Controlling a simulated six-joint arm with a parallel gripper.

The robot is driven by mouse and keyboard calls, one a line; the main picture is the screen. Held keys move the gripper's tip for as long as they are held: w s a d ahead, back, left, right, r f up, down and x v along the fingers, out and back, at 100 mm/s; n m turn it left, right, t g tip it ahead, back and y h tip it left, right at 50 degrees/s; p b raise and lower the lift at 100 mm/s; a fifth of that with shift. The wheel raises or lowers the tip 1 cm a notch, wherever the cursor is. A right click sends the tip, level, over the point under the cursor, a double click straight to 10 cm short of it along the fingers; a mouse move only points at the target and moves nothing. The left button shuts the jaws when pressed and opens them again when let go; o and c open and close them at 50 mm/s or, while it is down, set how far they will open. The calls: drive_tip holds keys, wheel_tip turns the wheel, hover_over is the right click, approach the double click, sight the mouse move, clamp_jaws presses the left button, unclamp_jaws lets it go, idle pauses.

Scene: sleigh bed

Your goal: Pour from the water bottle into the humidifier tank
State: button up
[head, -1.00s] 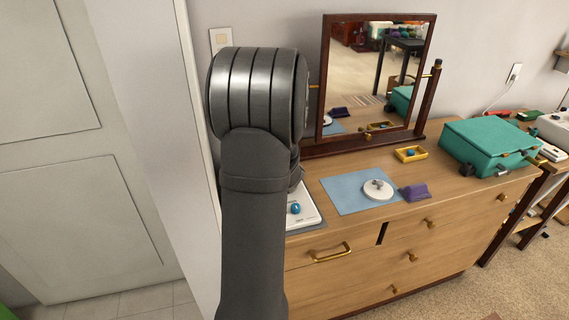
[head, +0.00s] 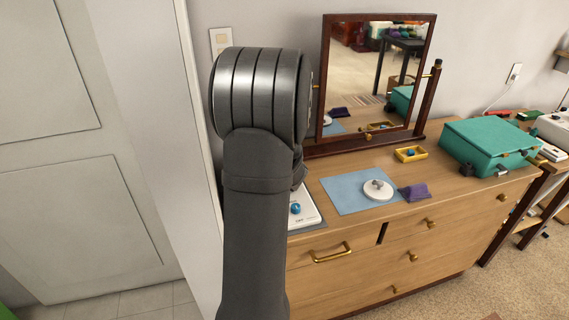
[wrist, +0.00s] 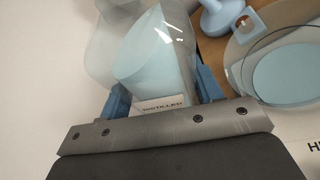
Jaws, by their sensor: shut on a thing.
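My gripper (wrist: 163,92) is shut on a clear water bottle (wrist: 178,35) with pale blue water and a label reading "DISTILLED". The water surface lies slantwise across the bottle. The bottle's mouth cannot be made out. To the right in the wrist view is a clear round vessel (wrist: 236,50) with pale blue inside, likely the humidifier tank, apart from my gripper. In the head view my arm hides the gripper, bottle and tank.
On the wooden dresser, a white scale-like device (head: 306,218) bears a blue knob, and a white disc (head: 370,192) lies on a blue mat (head: 340,190).

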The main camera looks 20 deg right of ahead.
drive_tip(key=shift+a+f+m+y, duration=0.2)
drive_tip(key=shift+m+y, duration=0.1)
drive_tip(key=shift+m, duration=0.3)
idle(0.6)
drive_tip(key=shift+a+f+m+t+y, duration=0.35)
drive_tip(key=shift+f+m, duration=0.25)
drive_tip(key=shift+f, duration=0.15)
idle(0.6)
drive_tip(key=shift+a+f+m+y, duration=0.15)
drive_tip(key=shift+a+m+y, duration=0.2)
drive_tip(key=shift+m, duration=0.35)
idle(0.7)
drive_tip(key=shift+a+r+m+t, duration=0.1)
drive_tip(key=shift+r+m+t, duration=0.25)
drive_tip(key=shift+r+m, duration=0.3)
idle(1.0)
drive_tip(key=shift+d+f+m+y, duration=0.1)
drive_tip(key=shift+d+m+y, duration=0.4)
drive_tip(key=shift+m, duration=0.25)
idle(1.7)
